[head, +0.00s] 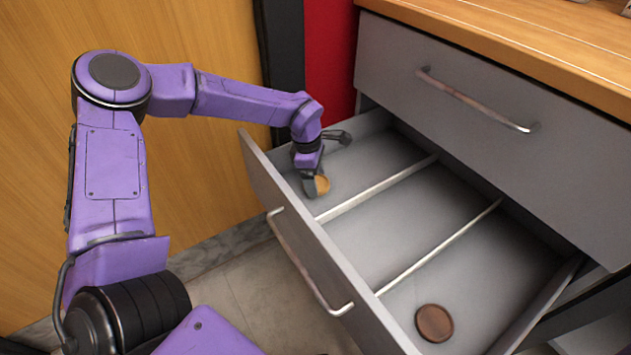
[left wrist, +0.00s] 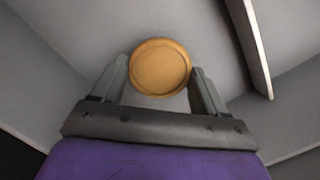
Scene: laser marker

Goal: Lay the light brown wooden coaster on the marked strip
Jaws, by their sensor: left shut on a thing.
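The light brown wooden coaster (head: 322,185) is in the far left compartment of the open drawer. In the left wrist view the round coaster (left wrist: 160,67) sits between the two finger tips. My left gripper (head: 316,186) reaches down into that compartment and is shut on the coaster; whether the coaster touches the drawer floor I cannot tell. A thin pale line (head: 520,36) runs along the wooden worktop near its front edge; I cannot tell whether it bounds the marked strip. My right gripper is not in view.
A dark brown round coaster (head: 434,323) lies in the near right compartment of the grey drawer (head: 283,222). Two pale dividers (head: 380,188) split the drawer; the middle compartment is empty. A closed upper drawer (head: 440,120) with a bar handle stands above, under the worktop (head: 560,50).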

